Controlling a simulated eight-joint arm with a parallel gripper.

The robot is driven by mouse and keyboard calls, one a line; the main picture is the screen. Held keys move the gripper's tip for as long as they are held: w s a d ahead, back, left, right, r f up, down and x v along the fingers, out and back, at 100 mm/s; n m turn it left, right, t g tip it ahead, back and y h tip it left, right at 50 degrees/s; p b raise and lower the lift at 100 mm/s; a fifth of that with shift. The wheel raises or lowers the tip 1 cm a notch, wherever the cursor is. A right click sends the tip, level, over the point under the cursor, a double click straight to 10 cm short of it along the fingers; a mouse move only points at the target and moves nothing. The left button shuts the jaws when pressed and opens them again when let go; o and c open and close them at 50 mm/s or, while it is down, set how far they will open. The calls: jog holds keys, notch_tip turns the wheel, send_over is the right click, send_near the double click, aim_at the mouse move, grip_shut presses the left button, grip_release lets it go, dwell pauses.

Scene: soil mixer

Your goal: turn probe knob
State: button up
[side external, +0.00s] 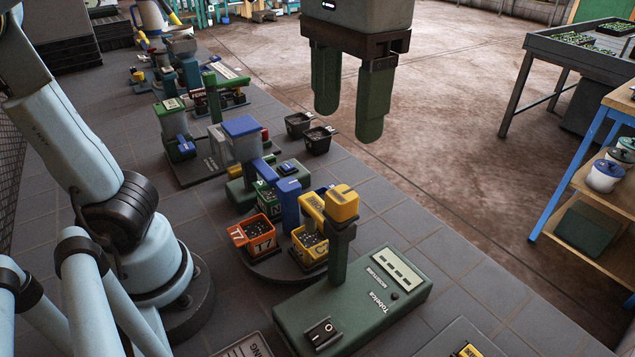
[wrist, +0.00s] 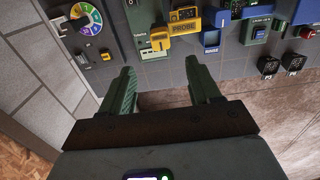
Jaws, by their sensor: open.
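A yellow knob (side external: 342,203) sits on top of a dark post that rises from a green meter box (side external: 400,285) in the side view. In the wrist view I see the knob (wrist: 160,40) with a pale line on it, beside a yellow arm marked PROBE (wrist: 185,29). My gripper (side external: 349,118) hangs in the air well above the knob. Its two green fingers are apart with nothing between them. In the wrist view the gripper (wrist: 162,75) points towards the knob, which lies beyond the fingertips. No finger touches it.
An orange T7 pot (side external: 257,262) and a yellow pot (side external: 309,262) stand close behind the meter box. A blue-topped unit (side external: 241,140) rises behind them. Two black pots (side external: 318,139) stand near the bench edge. The air around my gripper is clear.

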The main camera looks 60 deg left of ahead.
aim_at(342, 194)
notch_tip(342, 194, down, 11)
jog(key=shift+f, duration=0.2)
dwell(0.3)
jog(key=c, duration=1)
jog(key=shift+c, duration=0.2)
